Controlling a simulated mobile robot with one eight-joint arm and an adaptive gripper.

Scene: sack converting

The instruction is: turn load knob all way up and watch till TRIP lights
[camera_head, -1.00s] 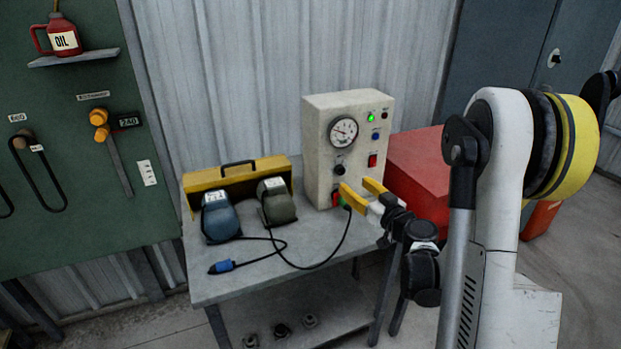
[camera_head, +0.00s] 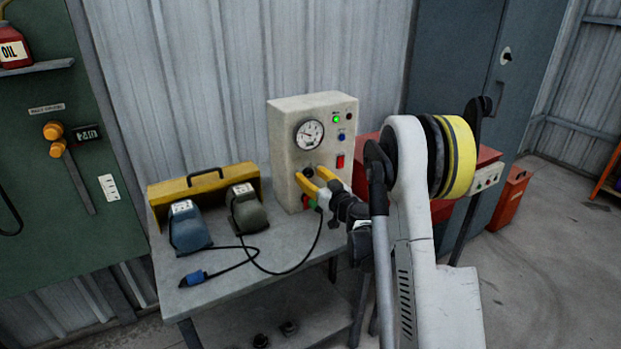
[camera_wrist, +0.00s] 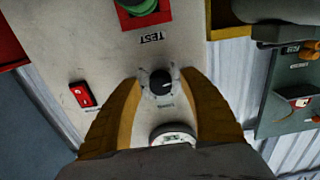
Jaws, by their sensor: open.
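A beige test box (camera_head: 284,157) stands upright on the bench. Its black load knob (camera_head: 308,172) sits below the round gauge (camera_head: 309,134); the gauge reading is too small to make out. My gripper (camera_head: 312,179) is open, its yellow fingertips at the knob. In the wrist view the knob (camera_wrist: 161,82) shows between the two fingers (camera_wrist: 160,100), with gaps at its sides; contact is not visible. A green lamp (camera_head: 337,119) is lit at the box's top; a small lamp (camera_head: 348,116) beside it looks dark. I cannot read which is TRIP.
A red rocker switch (camera_head: 340,161) is right of the knob. A green TEST button (camera_wrist: 138,6) on a red plate is below it.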

